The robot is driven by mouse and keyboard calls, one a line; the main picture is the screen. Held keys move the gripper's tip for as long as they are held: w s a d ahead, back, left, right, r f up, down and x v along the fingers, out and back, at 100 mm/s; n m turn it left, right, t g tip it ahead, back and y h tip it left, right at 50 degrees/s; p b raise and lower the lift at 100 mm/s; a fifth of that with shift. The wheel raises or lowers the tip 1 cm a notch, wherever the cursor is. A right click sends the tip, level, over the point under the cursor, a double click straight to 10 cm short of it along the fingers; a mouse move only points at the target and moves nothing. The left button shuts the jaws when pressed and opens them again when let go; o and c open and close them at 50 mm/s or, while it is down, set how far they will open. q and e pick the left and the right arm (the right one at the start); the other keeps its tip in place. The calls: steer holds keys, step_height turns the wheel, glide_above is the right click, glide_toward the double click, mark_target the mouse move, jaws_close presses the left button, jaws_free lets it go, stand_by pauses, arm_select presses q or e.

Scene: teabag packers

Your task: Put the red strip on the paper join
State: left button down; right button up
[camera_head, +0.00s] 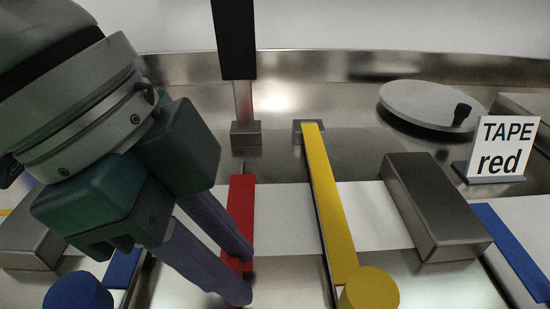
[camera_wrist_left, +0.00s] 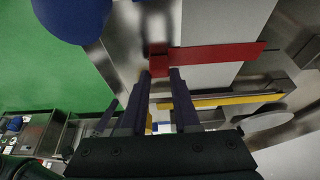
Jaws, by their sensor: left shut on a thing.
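The red strip (camera_head: 240,205) is long and flat and crosses the white paper band (camera_head: 375,212) in the head view. It also shows in the left wrist view (camera_wrist_left: 220,53), reaching right from my fingers. My left gripper (camera_head: 243,272) is shut on its near end; in the left wrist view, the fingers (camera_wrist_left: 161,73) stand on either side of a red tab. I cannot tell whether the strip touches the paper or is just above it. The paper join is not distinguishable. A sign (camera_head: 505,146) reads "TAPE red". My right gripper is not in view.
A yellow strip (camera_head: 332,200) with a yellow knob (camera_head: 370,292) lies right of the red one. A grey metal block (camera_head: 432,203) rests on the paper farther right. Blue strips and a blue knob (camera_head: 78,292) flank the area. A dark upright post (camera_head: 233,40) stands behind.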

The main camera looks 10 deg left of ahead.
arm_select(q)
steer(key=c, duration=0.6)
jaws_free()
steer(key=shift+c, duration=0.2)
steer(key=shift+r, duration=0.2)
steer(key=p+v, duration=0.3)
steer(key=v, duration=0.9)
